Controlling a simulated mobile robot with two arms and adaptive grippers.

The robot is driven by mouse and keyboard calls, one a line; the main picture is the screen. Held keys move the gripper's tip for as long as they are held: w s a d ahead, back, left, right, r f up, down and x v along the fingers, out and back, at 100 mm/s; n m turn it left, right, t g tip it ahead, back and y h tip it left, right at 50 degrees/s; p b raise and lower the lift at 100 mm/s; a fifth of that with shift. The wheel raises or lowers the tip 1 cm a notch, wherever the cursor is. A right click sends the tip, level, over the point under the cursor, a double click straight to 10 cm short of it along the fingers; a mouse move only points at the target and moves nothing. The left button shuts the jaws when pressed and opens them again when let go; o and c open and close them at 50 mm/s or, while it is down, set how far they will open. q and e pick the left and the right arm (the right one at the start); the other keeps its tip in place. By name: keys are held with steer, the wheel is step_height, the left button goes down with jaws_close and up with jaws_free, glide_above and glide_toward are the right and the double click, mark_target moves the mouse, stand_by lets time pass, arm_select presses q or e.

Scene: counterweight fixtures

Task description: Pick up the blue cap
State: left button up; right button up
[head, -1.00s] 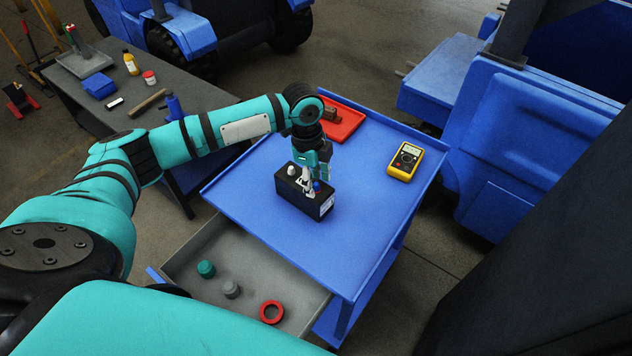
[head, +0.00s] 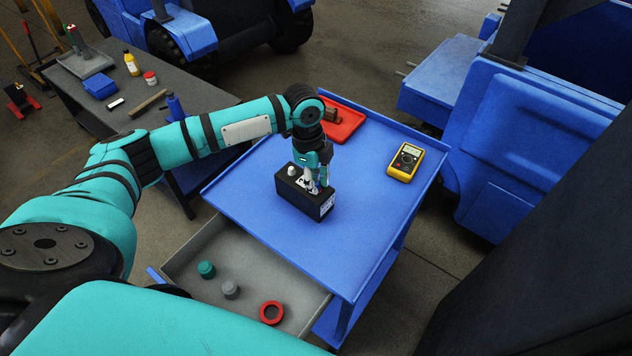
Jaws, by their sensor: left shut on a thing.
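A black battery-like box (head: 298,197) stands on the blue cart top (head: 375,215), with a pale post (head: 291,171) on its left end. My left gripper (head: 315,188) points down over the right end of the box. It is shut on the blue cap at that end; its fingers hide nearly all of the cap. The cap is still at the box top. My right gripper is not in view.
A yellow multimeter (head: 405,161) and a red tray (head: 349,121) sit on the cart. The open drawer (head: 190,252) below holds a teal cap (head: 206,269), a grey cap (head: 230,289) and a red ring (head: 271,312). A dark workbench (head: 75,102) stands at left.

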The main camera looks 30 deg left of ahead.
mark_target(318, 185)
arm_select(q)
steer(key=shift+w+r+b, duration=0.1)
steer(key=shift+r+b, duration=0.2)
steer(key=shift+r, duration=0.35)
step_height(318, 185, up, 2)
steer(key=shift+d+b, duration=0.1)
steer(key=shift+b, duration=0.25)
steer(key=s+d, duration=0.3)
steer(key=s, duration=0.1)
steer(key=s+d+r+b, duration=0.1)
steer(key=s+d, duration=0.2)
steer(key=s, duration=0.1)
steer(key=s+d+b, duration=0.1)
steer(key=s+d, duration=0.2)
steer(key=s, duration=0.1)
steer(key=shift+r, duration=0.2)
steer(key=shift+s+d, duration=0.25)
steer(key=shift+s, duration=0.2)
